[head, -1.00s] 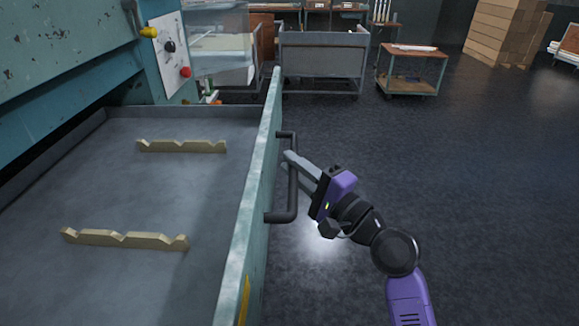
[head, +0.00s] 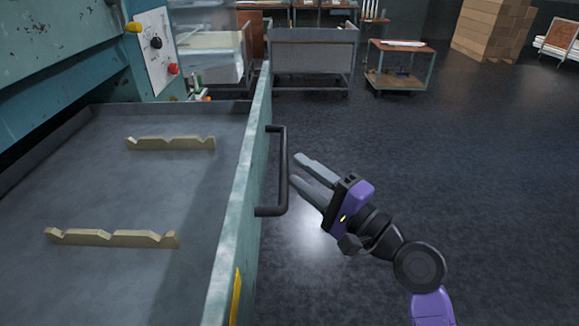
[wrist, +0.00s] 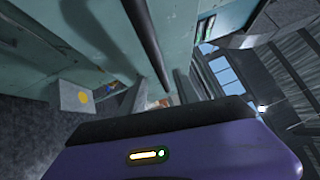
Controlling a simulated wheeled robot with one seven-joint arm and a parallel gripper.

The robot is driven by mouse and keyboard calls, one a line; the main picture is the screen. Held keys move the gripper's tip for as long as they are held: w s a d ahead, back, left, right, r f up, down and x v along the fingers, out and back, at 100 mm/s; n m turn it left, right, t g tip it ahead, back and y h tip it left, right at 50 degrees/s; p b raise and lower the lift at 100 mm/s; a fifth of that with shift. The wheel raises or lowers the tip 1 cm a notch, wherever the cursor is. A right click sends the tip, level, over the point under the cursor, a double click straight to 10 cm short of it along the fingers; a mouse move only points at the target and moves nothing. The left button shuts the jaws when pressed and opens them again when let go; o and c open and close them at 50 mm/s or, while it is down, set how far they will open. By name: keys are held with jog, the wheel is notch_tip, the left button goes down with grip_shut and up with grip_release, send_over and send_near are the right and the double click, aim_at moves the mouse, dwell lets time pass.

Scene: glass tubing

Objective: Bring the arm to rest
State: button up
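My gripper (head: 305,177) is purple and black with two long grey fingers. In the head view it is to the right of the black bar handle (head: 283,171) on the drawer's teal front (head: 247,185). Its fingers are spread apart, with nothing between them, and a small gap separates them from the handle.
The open drawer (head: 120,195) holds two notched wooden supports (head: 170,143) (head: 112,238). A control panel (head: 155,47) with knobs is at upper left. A grey cart (head: 312,55) and a small trolley (head: 400,65) stand farther back. Floor to the right is clear.

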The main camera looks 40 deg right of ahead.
jog(key=shift+s+d+f, duration=0.1)
jog(key=shift+s, duration=0.5)
jog(key=shift+s+d+f, duration=0.1)
jog(key=shift+s, duration=0.45)
